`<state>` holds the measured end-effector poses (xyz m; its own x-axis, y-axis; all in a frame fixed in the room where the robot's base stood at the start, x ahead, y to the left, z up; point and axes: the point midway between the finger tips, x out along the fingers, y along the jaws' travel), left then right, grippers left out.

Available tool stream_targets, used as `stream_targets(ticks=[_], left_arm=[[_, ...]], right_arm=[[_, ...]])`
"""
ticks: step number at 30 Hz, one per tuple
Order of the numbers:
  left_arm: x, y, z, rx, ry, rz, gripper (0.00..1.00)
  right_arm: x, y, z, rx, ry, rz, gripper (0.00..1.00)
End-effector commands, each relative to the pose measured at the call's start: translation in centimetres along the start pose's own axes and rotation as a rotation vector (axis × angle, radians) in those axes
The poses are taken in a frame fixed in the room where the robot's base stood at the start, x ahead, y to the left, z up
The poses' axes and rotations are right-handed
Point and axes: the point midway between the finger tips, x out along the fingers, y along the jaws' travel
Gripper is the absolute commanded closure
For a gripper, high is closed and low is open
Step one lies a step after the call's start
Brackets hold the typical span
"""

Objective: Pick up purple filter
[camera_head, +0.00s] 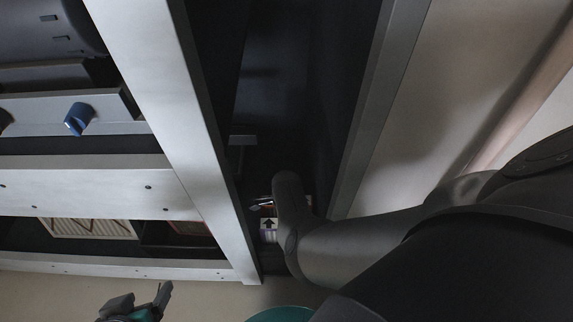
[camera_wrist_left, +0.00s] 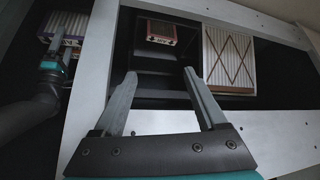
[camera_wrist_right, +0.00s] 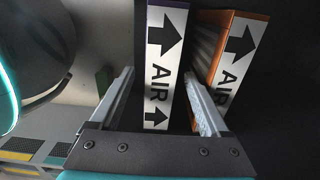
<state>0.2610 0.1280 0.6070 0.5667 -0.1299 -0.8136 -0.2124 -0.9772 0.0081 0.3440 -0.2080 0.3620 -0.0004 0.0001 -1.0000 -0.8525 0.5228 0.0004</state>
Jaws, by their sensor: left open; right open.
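The purple filter (camera_wrist_right: 163,60) stands upright in the right wrist view, with a white face marked AIR and arrows and a purple edge at its top. My right gripper (camera_wrist_right: 163,100) is open, with one finger on each side of this filter's face; contact is not clear. In the head view, my right arm hides most of that gripper, and a white arrow label (camera_head: 269,224) shows beside it in the rack bay. My left gripper (camera_head: 142,300) is open and empty at the bottom of the head view; its spread fingers also show in the left wrist view (camera_wrist_left: 159,75).
An orange-edged filter (camera_wrist_right: 225,65) stands close right of the purple one, near my right finger. A pleated filter (camera_wrist_left: 229,60) and a red-framed box (camera_wrist_left: 160,32) sit in the neighbouring bay. A pale rack post (camera_head: 175,120) separates the bays.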

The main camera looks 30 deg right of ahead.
Motion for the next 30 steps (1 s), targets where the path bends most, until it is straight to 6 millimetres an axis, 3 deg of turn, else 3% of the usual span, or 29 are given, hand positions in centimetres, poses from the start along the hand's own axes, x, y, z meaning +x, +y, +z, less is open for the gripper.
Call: stream_targets(ticks=[16, 30], left_arm=[[0.18, 0.73, -0.99, 0.002, 0.077, 0.019, 0.26], [0.18, 0.72, -0.98, 0.002, 0.076, 0.019, 0.26]], right_arm=[[0.6, -0.03, 0.01, 0.0, 0.0, 0.0, 0.2], [0.61, -0.01, 0.01, 0.0, 0.0, 0.0, 0.72]])
